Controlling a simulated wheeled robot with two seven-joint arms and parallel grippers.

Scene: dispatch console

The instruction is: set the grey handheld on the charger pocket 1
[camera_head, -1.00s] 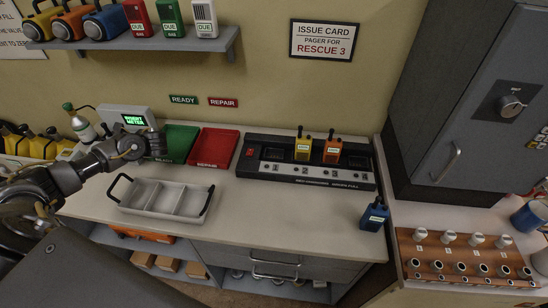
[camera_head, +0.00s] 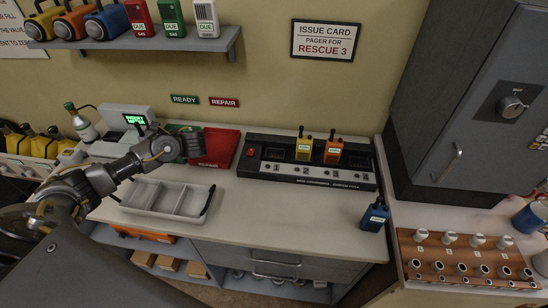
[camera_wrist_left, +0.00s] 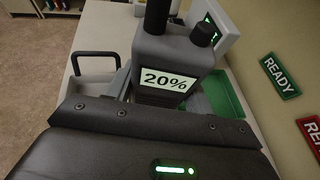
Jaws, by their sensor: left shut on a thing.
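My left gripper (camera_head: 195,146) is shut on the grey handheld, above the counter by the red repair tray. In the left wrist view the grey handheld (camera_wrist_left: 172,55) is upright between the fingers, with a dark antenna, a knob and a "20%" label. In the head view the handheld is hidden behind my gripper. The charger (camera_head: 304,183) is a long dark unit at the back of the counter, right of my gripper. Its leftmost pocket 1 (camera_head: 275,154) looks empty. A yellow handheld (camera_head: 303,150) and an orange handheld (camera_head: 333,152) stand in middle pockets. My right gripper is out of view.
A white divided tray (camera_head: 152,211) with black handles lies in front of my left arm. The red tray (camera_head: 222,150) and green tray (camera_wrist_left: 222,98) are at the back. A blue handheld (camera_head: 375,216) stands at the counter's right front. The counter before the charger is clear.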

